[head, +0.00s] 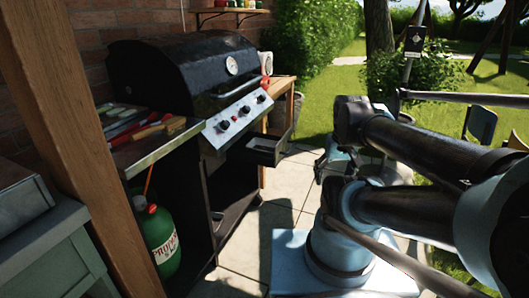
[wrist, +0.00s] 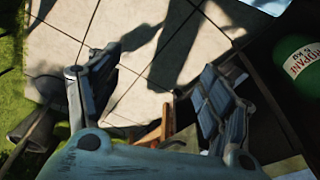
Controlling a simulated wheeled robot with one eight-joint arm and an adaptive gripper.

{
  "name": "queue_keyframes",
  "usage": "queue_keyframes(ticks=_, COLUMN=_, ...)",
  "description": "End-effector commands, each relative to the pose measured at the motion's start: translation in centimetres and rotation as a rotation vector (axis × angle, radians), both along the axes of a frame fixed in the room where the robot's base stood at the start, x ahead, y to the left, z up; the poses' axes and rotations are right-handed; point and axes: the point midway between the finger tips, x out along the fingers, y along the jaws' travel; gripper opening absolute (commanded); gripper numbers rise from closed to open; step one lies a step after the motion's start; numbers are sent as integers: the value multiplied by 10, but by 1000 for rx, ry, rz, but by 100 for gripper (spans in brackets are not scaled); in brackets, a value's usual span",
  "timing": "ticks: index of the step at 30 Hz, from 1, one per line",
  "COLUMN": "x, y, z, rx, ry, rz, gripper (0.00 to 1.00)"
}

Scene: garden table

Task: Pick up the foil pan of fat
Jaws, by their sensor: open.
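I cannot make out the foil pan of fat for certain in either view. In the head view an open drawer-like tray (head: 268,152) sticks out below the grill's control panel, and its contents are too small and dark to tell. In the head view my arm reaches over the paving to the right of the grill, and the gripper is hard to separate from the arm links there.
The black grill (head: 190,75) has its lid shut. Tools lie on its left side shelf (head: 150,142). A green propane bottle (head: 157,240) stands below and also shows in the wrist view (wrist: 298,62). A wooden post (head: 70,115) stands front left. Open paving (head: 245,235) lies right of the grill.

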Motion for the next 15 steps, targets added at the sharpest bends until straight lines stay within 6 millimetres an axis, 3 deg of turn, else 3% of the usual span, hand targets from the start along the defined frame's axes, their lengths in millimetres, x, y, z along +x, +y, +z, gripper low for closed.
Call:
queue_keyframes(ticks=2, x=13, y=7, z=10, rx=9, ry=-1, rz=42, gripper=100)
queue_keyframes(ticks=15, x=112, y=48, z=58, rx=76, ry=-35, rz=385, gripper=100)
